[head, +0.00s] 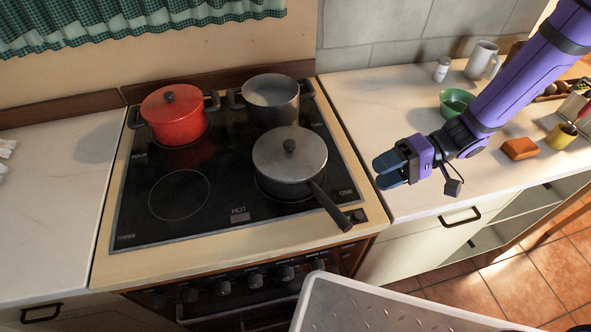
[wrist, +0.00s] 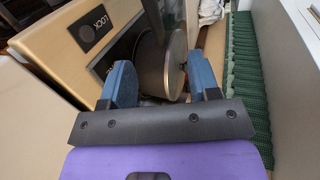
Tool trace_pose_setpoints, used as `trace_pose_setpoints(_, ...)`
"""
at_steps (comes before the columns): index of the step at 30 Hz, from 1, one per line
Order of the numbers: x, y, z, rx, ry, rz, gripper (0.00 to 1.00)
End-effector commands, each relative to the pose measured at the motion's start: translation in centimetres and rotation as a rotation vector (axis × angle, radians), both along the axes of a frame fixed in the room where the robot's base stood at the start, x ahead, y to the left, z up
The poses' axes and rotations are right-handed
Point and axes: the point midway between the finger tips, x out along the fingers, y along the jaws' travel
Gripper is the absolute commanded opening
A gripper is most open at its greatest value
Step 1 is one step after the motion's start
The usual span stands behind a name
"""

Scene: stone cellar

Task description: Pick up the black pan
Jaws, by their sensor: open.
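The black pan (head: 275,160) is dark grey, with a lid, a black knob and a long black handle. It stands on the front right burner of the cooktop in the head view, its handle pointing to the front right over the wooden edge. My gripper (head: 386,170) is open and empty, to the right of the pan over the left end of the right counter, apart from the pan. In the wrist view, a dark round lidded vessel, probably this pan (wrist: 152,62), shows beyond and between the two blue fingers (wrist: 163,88).
A red lidded pot (head: 172,122) and an open grey pot (head: 272,98) stand on the rear burners. The front left burner is clear.

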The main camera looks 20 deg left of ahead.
Motion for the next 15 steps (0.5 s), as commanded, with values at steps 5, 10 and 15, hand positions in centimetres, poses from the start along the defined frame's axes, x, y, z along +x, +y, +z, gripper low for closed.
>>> trace_pose_setpoints(5,-0.3,1.6,-2.9,0.075,0.042,-0.036,0.56)
trace_pose_setpoints(10,-0.5,2.4,-4.0,0.108,0.057,-0.055,0.56)
trace_pose_setpoints(15,-1.3,3.8,-4.5,0.113,0.058,-0.055,0.56)
